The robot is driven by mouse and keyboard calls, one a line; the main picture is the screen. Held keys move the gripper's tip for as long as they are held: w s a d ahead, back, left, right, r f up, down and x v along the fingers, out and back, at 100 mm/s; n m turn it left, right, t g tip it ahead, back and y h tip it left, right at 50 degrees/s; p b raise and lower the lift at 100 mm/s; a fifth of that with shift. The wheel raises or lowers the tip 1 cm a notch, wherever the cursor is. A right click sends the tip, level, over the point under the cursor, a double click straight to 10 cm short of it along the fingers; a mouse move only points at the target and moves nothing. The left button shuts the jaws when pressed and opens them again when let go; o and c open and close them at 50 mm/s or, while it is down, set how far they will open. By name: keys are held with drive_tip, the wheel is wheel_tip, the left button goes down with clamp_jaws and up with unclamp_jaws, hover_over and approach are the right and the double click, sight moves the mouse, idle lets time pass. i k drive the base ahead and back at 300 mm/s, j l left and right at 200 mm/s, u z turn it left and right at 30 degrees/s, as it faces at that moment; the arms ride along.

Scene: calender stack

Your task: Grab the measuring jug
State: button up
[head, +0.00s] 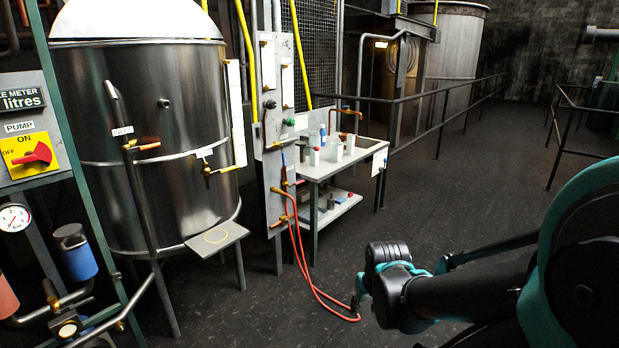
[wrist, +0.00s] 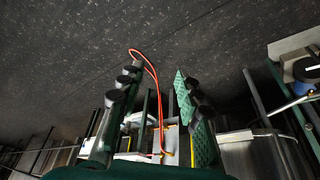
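I cannot single out the measuring jug for certain. Several small white or pale containers, one of them a white container (head: 336,152), stand on the grey bench (head: 325,173) in the middle of the head view; they are too small to tell apart. My gripper (wrist: 158,72) shows in the wrist view with its two fingers spread apart and nothing between them. In the head view my arm reaches in from the lower right, and the gripper end is well short of the bench, above the floor.
A red hose (head: 305,265) hangs from a valve panel (head: 275,160) and loops onto the floor. Railings (head: 440,115) run behind the bench.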

sight(335, 148)
drive_tip(key=i+z, duration=0.15)
drive_tip(key=i, duration=2.35)
